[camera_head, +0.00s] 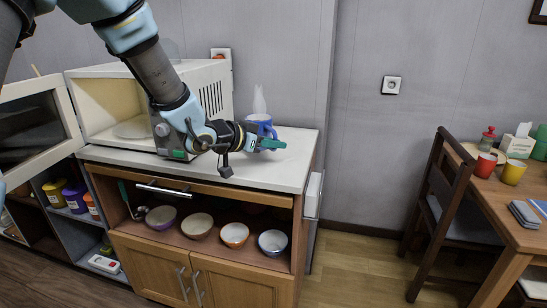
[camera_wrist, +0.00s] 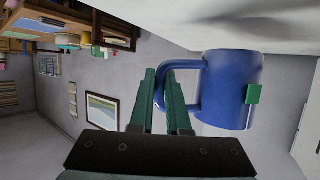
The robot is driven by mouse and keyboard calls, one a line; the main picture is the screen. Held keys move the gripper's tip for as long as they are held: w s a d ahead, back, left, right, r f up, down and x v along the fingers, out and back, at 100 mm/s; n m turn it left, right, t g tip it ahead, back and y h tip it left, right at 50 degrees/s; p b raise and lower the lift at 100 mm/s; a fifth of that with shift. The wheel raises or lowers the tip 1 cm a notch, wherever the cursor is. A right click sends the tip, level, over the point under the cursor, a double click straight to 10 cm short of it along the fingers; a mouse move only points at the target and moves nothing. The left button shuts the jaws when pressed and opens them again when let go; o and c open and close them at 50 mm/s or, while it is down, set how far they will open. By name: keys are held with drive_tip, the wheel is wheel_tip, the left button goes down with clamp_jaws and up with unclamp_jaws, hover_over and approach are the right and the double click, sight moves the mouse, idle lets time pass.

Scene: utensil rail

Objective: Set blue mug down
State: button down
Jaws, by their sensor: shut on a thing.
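The blue mug (camera_head: 262,119) is at the back right of the white countertop (camera_head: 285,165), partly behind my gripper (camera_head: 272,144). In the wrist view, which looks upside down, the blue mug (camera_wrist: 232,88) fills the right half, with a green square on its side. My gripper (camera_wrist: 172,75) is shut on the mug's handle, with the green fingers on either side of it. The mug's base is at or very close to the white surface; I cannot tell whether it touches.
A microwave (camera_head: 215,90) with its door open stands left of the mug. Bowls (camera_head: 234,234) sit on the shelf below. A dark chair (camera_head: 445,200) and a wooden table (camera_head: 500,200) are at right. The countertop's front right is clear.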

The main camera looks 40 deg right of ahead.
drive_tip(key=shift+f, duration=1.85)
drive_tip(key=shift+f, duration=0.1)
drive_tip(key=c, duration=0.9)
unclamp_jaws()
drive_tip(key=shift+a, duration=0.2)
drive_tip(key=b+v, duration=0.1)
drive_tip(key=v, duration=1)
drive_tip(key=shift+a+r, duration=0.2)
drive_tip(key=shift+a, duration=0.15)
